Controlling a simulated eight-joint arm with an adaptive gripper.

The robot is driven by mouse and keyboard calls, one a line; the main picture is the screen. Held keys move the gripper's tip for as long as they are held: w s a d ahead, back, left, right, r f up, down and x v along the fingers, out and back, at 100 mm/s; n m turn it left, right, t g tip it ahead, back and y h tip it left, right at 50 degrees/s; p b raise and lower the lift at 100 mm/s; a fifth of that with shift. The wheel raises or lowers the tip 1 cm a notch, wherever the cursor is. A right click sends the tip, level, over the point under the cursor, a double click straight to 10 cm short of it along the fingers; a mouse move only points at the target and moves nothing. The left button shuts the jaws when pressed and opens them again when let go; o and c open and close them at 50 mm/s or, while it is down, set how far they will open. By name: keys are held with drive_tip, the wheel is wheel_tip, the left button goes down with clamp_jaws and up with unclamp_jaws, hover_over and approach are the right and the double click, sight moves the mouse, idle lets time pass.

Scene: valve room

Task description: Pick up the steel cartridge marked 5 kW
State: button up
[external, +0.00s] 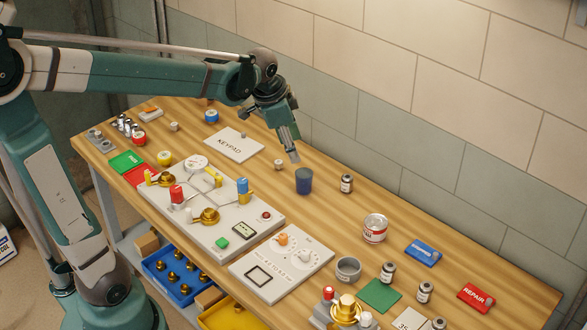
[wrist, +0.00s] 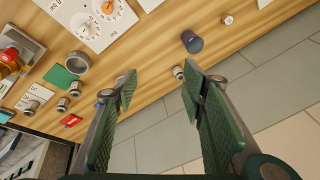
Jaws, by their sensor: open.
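Several small steel cartridges with dark bands and pale labels stand on the wooden table; I cannot read which is marked 5 kW. One cartridge (external: 346,184) stands alone near the back edge, right of the blue cup; in the wrist view it (wrist: 178,73) shows just beside the right fingertip. Others stand at the front right: one cartridge (external: 388,272), another (external: 424,292) and a third (external: 438,323), cut by the frame edge. My gripper (external: 293,156) is open and empty above the table, behind the blue cup; its spread fingers (wrist: 160,88) fill the wrist view's lower half.
The blue cup (external: 304,181) stands near my gripper. A red-and-white can (external: 375,228), grey ring (external: 348,269), blue card (external: 424,252) and red card (external: 476,298) lie to the right. The valve panel (external: 220,205) and dial panel (external: 282,262) take the front. The tiled wall rises behind.

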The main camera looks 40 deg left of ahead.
drive_tip(key=w+f+m+g+p, duration=0.1)
drive_tip(key=w+f+m, duration=0.15)
drive_tip(key=w, duration=0.45)
drive_tip(key=w+f+m+g, duration=0.1)
drive_tip(key=w+f+m, duration=0.1)
drive_tip(key=w+f, duration=0.35)
drive_tip(key=m+g+p, duration=0.2)
drive_tip(key=m, duration=0.2)
hover_over(347, 177)
drive_tip(key=f, duration=1)
drive_tip(key=shift+s+f, duration=0.2)
drive_tip(key=shift+f, duration=0.2)
drive_tip(key=shift+w+f+m, duration=0.25)
drive_tip(key=shift+f+m, duration=0.1)
drive_tip(key=shift+f, duration=0.2)
drive_tip(key=shift+f, duration=1.3)
drive_tip(key=shift+f+b, duration=0.3)
drive_tip(key=shift+f, duration=2.3)
drive_tip(key=c, duration=1.1)
